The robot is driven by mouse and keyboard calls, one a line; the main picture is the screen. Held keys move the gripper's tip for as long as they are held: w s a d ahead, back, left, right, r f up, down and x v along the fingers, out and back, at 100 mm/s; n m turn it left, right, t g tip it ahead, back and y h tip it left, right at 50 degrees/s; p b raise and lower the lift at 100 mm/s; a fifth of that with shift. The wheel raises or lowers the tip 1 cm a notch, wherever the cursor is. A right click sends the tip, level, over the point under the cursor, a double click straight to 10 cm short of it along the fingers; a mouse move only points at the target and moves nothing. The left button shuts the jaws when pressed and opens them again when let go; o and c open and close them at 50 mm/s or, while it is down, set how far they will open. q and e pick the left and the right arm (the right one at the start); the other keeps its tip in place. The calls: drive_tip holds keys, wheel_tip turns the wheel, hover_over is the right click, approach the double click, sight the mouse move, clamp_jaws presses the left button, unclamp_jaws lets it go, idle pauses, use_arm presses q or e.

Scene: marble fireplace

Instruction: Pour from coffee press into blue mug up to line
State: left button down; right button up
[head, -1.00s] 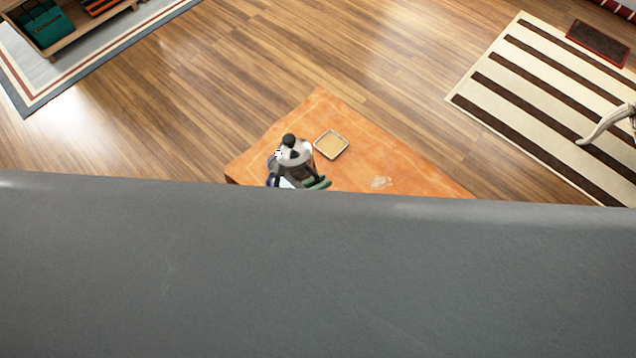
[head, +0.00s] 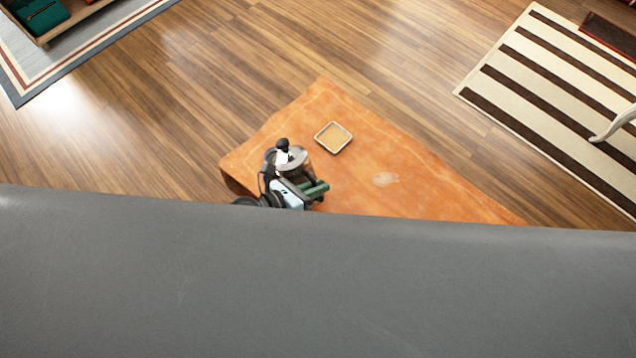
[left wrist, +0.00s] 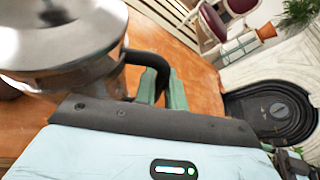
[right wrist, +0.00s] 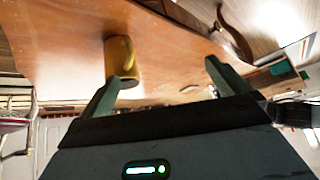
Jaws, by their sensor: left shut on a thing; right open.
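The coffee press (head: 292,160), with a shiny metal lid and black knob, is at the left part of the orange-brown table (head: 400,190) in the head view. Its lid and body fill the upper left of the left wrist view (left wrist: 60,40). My left gripper (head: 318,190) has green fingers, shut on the press's black handle (left wrist: 150,65). The press looks about upright; I cannot tell whether it touches the table. My right gripper (right wrist: 164,82) is open and nothing shows between its fingers. I cannot make out the blue mug in any view.
A small square tray (head: 333,138) lies on the table right of the press. A gold-coloured cylinder (right wrist: 121,58) shows by the left finger in the right wrist view. A broad grey surface covers the lower head view. Wooden floor (head: 400,60) beyond the table is clear.

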sight(303, 174)
use_arm(q)
drive_tip(key=shift+w+a+r+n, duration=0.1)
drive_tip(key=shift+w+r+n, duration=0.2)
drive_tip(key=shift+r, duration=0.55)
drive_tip(key=shift+h, duration=0.3)
drive_tip(key=shift+w+a+f+n+b, duration=0.2)
drive_tip(key=shift+a+f+n+b, duration=0.15)
drive_tip(key=shift+f+b, duration=0.35)
drive_tip(key=shift+w+a+r+n, duration=0.15)
drive_tip(key=shift+w+r+n, duration=0.05)
drive_tip(key=shift+n, duration=0.05)
drive_tip(key=shift+w+a+r+n+g+h, duration=0.3)
drive_tip(key=shift+w+a+r+n+h, duration=0.1)
drive_tip(key=shift+w+r+n+h, duration=0.15)
drive_tip(key=shift+w+a+r+n, duration=0.1)
drive_tip(key=shift+a+r+n, duration=0.15)
drive_tip(key=shift+n, duration=0.1)
drive_tip(key=shift+f, duration=0.1)
use_arm(e)
drive_tip(key=shift+s+f, duration=0.1)
drive_tip(key=shift+f, duration=0.2)
drive_tip(key=shift+s+f, duration=0.15)
drive_tip(key=shift+s, duration=0.05)
use_arm(q)
drive_tip(key=shift+p, duration=0.35)
use_arm(e)
drive_tip(key=shift+w+r, duration=0.15)
drive_tip(key=shift+r, duration=0.1)
